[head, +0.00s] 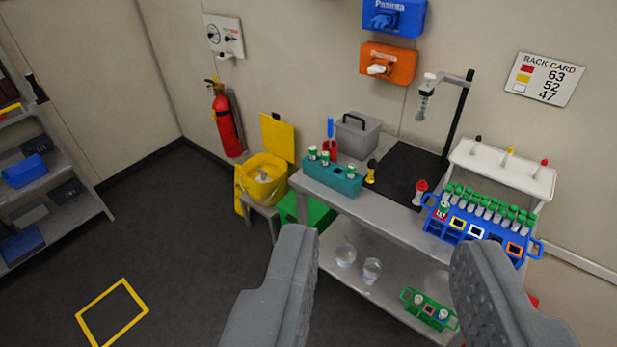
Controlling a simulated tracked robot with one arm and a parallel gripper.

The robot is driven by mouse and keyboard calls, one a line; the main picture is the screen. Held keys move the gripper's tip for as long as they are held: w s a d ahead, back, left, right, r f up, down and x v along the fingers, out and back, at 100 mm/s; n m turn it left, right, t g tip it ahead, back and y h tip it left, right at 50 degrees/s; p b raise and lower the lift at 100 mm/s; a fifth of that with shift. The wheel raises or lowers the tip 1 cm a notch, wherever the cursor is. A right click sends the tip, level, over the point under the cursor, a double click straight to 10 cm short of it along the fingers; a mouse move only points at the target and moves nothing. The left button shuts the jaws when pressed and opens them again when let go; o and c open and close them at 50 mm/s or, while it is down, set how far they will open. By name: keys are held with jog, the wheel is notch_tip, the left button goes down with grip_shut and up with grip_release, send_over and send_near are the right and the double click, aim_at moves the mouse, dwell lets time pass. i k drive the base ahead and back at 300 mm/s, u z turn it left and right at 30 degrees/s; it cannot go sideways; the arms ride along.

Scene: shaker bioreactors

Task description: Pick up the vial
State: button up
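My gripper (382,240) is open and empty, its two grey fingers wide apart in front of the steel bench (375,212). Several green-capped vials (484,207) stand in a blue rack (464,236) on the bench's right end. A teal rack (345,184) at the bench's left end holds several vials (325,158). A small green rack (408,296) on the lower shelf holds vials too (417,300). I cannot tell which vial is meant. The gripper is apart from all of them, and the right finger is close below the blue rack in the picture.
A black mat (405,172) with a stand (460,115) lies mid-bench. Red-topped (420,192) and yellow-topped (371,172) items stand nearby. Two glass vessels (372,270) sit on the lower shelf. A yellow bucket (263,183) is left of the bench.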

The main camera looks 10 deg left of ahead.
aim_at(312, 149)
jog(key=z, duration=0.05)
jog(key=k, duration=0.8)
jog(key=u, duration=0.75)
jog(key=i, duration=2.6)
jog(key=z, duration=0.85)
jog(key=i, duration=0.45)
jog(key=z, duration=0.25)
